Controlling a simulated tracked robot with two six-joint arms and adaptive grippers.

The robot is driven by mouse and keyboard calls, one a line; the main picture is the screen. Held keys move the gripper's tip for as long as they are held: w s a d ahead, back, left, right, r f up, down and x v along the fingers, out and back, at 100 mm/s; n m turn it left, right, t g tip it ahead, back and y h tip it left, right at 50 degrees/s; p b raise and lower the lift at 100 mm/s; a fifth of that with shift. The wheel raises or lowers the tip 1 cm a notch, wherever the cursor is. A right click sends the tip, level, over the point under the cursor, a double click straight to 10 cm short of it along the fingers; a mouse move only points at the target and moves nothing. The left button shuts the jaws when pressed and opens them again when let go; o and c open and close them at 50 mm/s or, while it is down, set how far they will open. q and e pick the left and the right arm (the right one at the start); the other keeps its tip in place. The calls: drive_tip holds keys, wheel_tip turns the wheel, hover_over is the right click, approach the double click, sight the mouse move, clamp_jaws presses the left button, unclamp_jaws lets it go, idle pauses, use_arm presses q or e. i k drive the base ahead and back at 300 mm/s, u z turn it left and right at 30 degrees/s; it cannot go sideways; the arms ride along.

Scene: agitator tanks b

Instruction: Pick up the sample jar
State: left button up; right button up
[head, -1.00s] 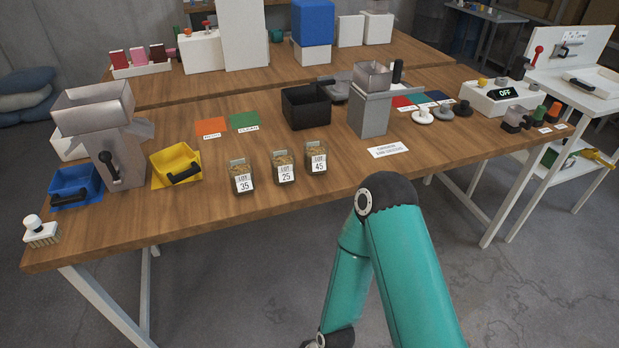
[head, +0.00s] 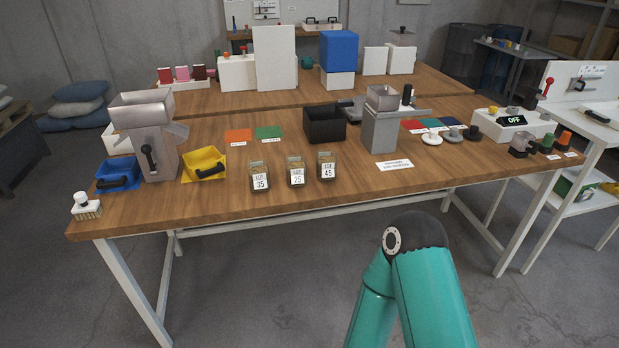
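Three sample jars with brown contents and white lot labels stand upright in a row near the front edge of the wooden table. They are the LOT 35 jar (head: 259,178), the LOT 25 jar (head: 296,172) and the LOT 45 jar (head: 327,167). The frames do not show which one the task means. One teal arm of mine rises at the lower right of the head view, apart from the table. Neither gripper is in view, and nothing is seen touching the jars.
A grey hopper machine (head: 150,140) with a blue tray (head: 117,174) and a yellow tray (head: 205,164) stands left of the jars. A black bin (head: 324,124) is behind them. A second grey machine (head: 380,128) stands to the right. Bare wood lies around the jars.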

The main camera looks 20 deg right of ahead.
sight(295, 164)
drive_tip(key=u, duration=0.1)
drive_tip(key=i, duration=0.95)
drive_tip(key=z, duration=0.05)
